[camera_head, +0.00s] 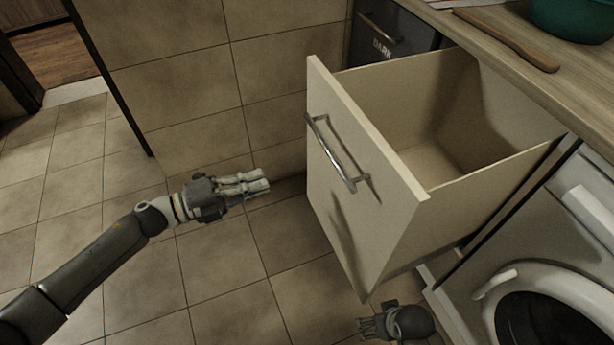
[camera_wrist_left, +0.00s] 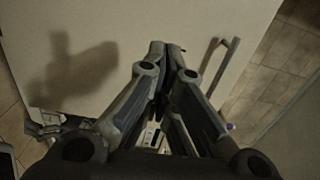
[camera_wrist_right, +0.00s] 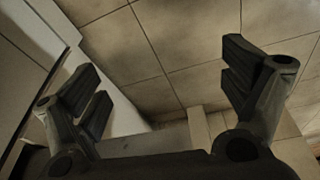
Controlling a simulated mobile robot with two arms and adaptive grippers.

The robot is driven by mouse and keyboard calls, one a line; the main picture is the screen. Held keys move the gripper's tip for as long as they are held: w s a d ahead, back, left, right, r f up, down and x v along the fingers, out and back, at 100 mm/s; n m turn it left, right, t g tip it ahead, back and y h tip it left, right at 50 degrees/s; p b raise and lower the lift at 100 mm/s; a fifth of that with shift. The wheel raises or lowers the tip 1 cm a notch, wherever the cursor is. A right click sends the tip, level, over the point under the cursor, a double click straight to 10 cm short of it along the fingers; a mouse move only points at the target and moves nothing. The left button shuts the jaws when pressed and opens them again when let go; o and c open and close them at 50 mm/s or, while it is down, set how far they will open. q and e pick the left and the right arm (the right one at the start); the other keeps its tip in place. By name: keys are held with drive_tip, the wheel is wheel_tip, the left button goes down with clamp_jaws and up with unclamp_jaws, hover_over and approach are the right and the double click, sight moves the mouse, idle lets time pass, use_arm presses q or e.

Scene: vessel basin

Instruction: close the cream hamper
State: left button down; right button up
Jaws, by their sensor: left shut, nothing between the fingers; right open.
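The cream hamper (camera_head: 365,210) is a deep pull-out drawer under the counter, pulled well out, with its inside open to view and empty where I can see. A metal bar handle (camera_head: 336,155) is on its front panel. My left gripper (camera_head: 266,182) is shut and empty, to the left of the front panel and apart from it in the head view. In the left wrist view the shut fingers (camera_wrist_left: 168,45) point at the cream front (camera_wrist_left: 95,50), beside the handle (camera_wrist_left: 222,68). My right gripper (camera_head: 364,326) is low, below the hamper; its fingers (camera_wrist_right: 165,85) are open and empty.
A white washing machine (camera_head: 560,250) stands right of the hamper. A dark unit marked "DARK" (camera_head: 390,35) is behind it. The wooden counter (camera_head: 540,85) above holds a wooden utensil (camera_head: 508,40) and a green bowl (camera_head: 572,18). Tiled floor (camera_head: 225,290) is free at left.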

use_arm(q)
approach(328, 161)
drive_tip(key=x, duration=0.6)
drive_tip(key=shift+w, duration=0.15)
drive_tip(key=shift+w+d+f, duration=0.1)
drive_tip(key=shift+w+d, duration=0.1)
drive_tip(key=shift+d, duration=0.35)
use_arm(e)
drive_tip(key=shift+w+a+r, duration=0.1)
drive_tip(key=shift+w+r, duration=0.15)
drive_tip(key=shift+r, duration=0.4)
